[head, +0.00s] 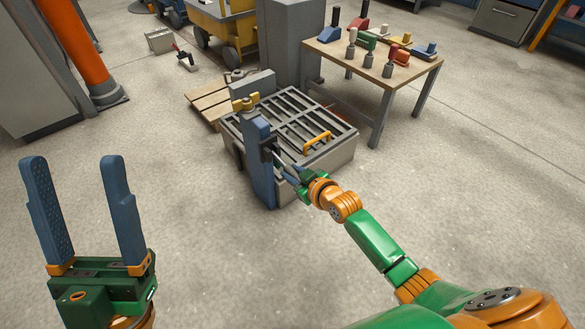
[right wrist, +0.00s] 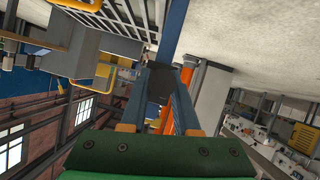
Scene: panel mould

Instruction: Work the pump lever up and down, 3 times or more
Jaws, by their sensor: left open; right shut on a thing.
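The pump shows in the head view as an upright blue post (head: 262,176) at the front left corner of a grey slatted mould. A dark bracket (head: 267,149) sits on the post's side. My right gripper (head: 286,175) reaches in from the right and is shut on the pump lever, which is mostly hidden by the fingers. In the right wrist view a dark piece of the lever (right wrist: 155,82) shows between the two blue fingers, with the blue post beyond. My left gripper (head: 77,215) is open and empty at the left, pointing up, well apart from the pump.
The grey slatted mould (head: 335,157) carries a yellow handle (head: 317,142) close to my right gripper. A wooden table (head: 405,73) with several coloured tools stands behind right. A pallet (head: 209,103) lies behind the post. An orange column (head: 75,42) stands at left. The front floor is clear.

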